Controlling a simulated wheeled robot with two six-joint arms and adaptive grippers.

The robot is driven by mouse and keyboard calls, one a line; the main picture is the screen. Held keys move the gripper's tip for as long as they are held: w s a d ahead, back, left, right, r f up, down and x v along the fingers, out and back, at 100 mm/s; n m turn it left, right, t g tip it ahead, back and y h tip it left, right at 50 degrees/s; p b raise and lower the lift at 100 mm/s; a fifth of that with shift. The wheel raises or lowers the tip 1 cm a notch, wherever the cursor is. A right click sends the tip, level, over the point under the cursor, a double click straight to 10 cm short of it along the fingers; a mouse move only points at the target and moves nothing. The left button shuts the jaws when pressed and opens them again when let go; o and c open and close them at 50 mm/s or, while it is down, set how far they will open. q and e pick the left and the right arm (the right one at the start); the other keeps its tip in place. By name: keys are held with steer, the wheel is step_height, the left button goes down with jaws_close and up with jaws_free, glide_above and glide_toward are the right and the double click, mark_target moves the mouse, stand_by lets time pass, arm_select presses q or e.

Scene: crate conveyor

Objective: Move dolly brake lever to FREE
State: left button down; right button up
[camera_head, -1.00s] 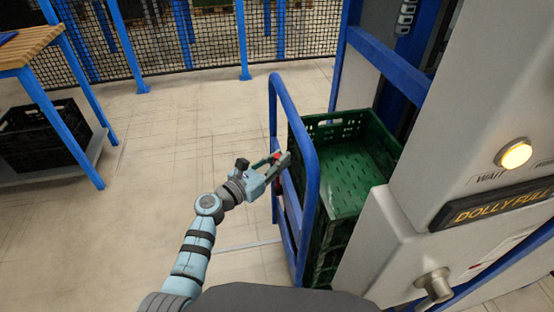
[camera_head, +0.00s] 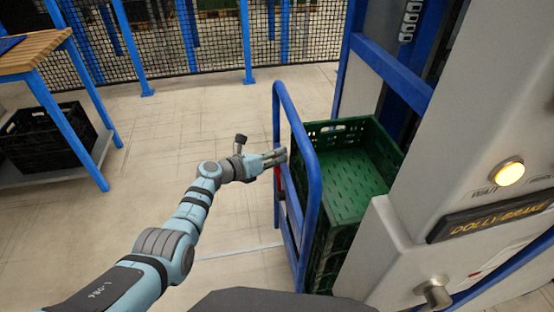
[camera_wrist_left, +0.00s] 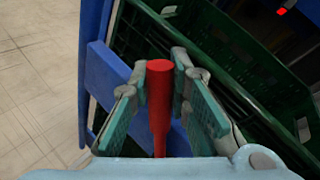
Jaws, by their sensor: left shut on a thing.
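The brake lever (camera_wrist_left: 159,100) is a red rod with a round top, seen in the left wrist view beside the dolly's blue frame (camera_wrist_left: 108,78). My left gripper (camera_wrist_left: 163,80) has its teal-padded fingers on either side of the lever and is shut on it. In the head view my left gripper (camera_head: 277,158) is at the left side of the dolly's blue frame (camera_head: 311,190). A bit of red shows just below the fingers there. No FREE marking is readable. My right gripper is not in view.
Green crates (camera_head: 352,205) are stacked on the dolly. A workbench (camera_head: 35,45) stands at left. Floor left of the dolly is clear.

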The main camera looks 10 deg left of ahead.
arm_select(q)
steer(key=shift+w+a+f+n+g+b, duration=0.15)
steer(key=shift+w+f+n+g+b, duration=0.15)
steer(key=shift+w+f+b, duration=0.15)
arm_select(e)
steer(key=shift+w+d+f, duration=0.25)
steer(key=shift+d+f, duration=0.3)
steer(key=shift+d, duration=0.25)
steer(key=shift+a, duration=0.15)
arm_select(q)
steer(key=c, duration=1.5)
jaws_free()
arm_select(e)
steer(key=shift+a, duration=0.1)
arm_select(q)
steer(key=shift+r, duration=0.1)
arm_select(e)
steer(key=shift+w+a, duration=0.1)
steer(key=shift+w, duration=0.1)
arm_select(q)
steer(key=v, duration=1.2)
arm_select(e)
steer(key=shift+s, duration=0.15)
